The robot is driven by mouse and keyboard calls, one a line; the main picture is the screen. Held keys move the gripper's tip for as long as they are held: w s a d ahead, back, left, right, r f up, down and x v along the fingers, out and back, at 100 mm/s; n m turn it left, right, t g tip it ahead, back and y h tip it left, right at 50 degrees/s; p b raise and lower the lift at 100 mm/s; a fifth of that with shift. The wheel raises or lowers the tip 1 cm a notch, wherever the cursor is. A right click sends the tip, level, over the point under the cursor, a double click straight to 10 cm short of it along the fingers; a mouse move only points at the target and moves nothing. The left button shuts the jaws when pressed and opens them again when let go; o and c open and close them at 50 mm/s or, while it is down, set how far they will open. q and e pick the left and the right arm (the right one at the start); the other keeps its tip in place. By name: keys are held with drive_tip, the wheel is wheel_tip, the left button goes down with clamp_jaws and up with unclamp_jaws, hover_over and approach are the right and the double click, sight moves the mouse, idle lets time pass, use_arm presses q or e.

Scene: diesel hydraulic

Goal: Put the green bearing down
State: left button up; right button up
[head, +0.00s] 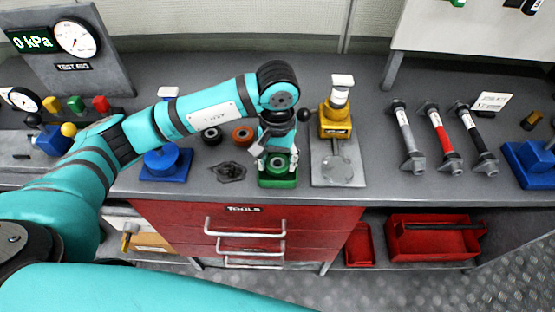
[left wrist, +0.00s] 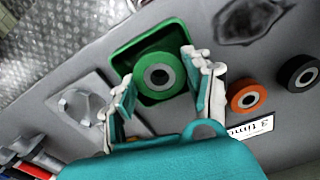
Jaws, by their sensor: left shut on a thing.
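In the left wrist view the bearing (left wrist: 160,74) lies between the two white and teal fingertips (left wrist: 160,88). My left gripper is shut on it and points down. The green tray (head: 277,183) is directly beneath; its rim (left wrist: 122,58) surrounds the bearing in the wrist view. I cannot tell whether the bearing touches the tray floor. My right gripper is not in view.
Orange (head: 243,135) and black (head: 212,136) bearings stand left of the tray. A dark flat piece (head: 229,172) lies beside it. A yellow press on a grey plate (head: 338,172) stands close on the right. A blue stand (head: 166,162) is further left. The bench's front edge is near.

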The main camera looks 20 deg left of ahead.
sight(278, 162)
use_arm(q)
drive_tip(key=shift+s+f, duration=0.15)
drive_tip(key=shift+f, duration=0.2)
drive_tip(key=o, duration=1.3)
drive_tip(key=shift+f, duration=0.15)
drive_tip(key=shift+r+p, duration=0.25)
drive_tip(key=shift+p, duration=0.1)
drive_tip(key=shift+r+p, duration=0.8)
drive_tip(key=shift+p, duration=0.25)
drive_tip(key=shift+w+r+b, duration=0.2)
drive_tip(key=shift+r+b, duration=0.45)
drive_tip(key=shift+b, duration=0.2)
wheel_tip(278, 162, up, 10)
drive_tip(key=shift+r+b, duration=0.15)
drive_tip(key=shift+b, duration=0.95)
